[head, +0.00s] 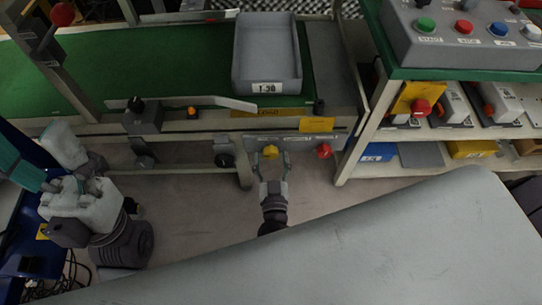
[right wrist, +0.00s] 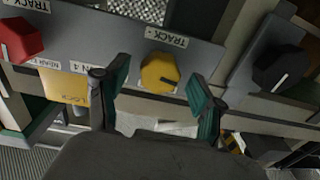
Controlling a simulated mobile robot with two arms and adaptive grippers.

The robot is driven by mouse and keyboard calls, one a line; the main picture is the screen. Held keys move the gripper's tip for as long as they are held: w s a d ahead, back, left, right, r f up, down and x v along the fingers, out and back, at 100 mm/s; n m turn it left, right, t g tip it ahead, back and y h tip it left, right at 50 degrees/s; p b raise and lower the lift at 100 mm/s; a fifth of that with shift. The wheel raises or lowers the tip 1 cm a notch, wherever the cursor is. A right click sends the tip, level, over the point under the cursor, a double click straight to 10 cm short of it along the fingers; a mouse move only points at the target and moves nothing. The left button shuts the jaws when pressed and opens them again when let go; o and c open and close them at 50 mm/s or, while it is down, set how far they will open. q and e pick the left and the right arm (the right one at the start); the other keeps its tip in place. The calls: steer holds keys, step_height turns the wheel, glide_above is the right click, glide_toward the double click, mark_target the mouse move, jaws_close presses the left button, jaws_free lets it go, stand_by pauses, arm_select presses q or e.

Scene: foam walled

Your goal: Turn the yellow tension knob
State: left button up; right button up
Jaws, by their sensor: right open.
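The yellow tension knob (head: 270,152) is on the grey front panel of the conveyor in the head view. In the right wrist view the yellow knob (right wrist: 160,72) is faceted, with a dark pointer line toward the right. My right gripper (head: 271,168) is just in front of it, fingers pointing at the panel. In the right wrist view the open right gripper (right wrist: 158,78) has one teal-padded finger on each side of the knob, with gaps visible. I cannot tell how far the fingertips are from the panel.
A red knob (head: 323,150) and a black knob (head: 224,160) flank the yellow one. A grey bin (head: 267,72) sits on the green belt (head: 180,62). A shelf unit (head: 358,150) stands at right. Pale jointed shapes (head: 85,205) are at left.

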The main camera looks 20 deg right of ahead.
steer(key=shift+x, duration=0.8)
steer(key=c, duration=1.1)
steer(key=shift+c, duration=0.2)
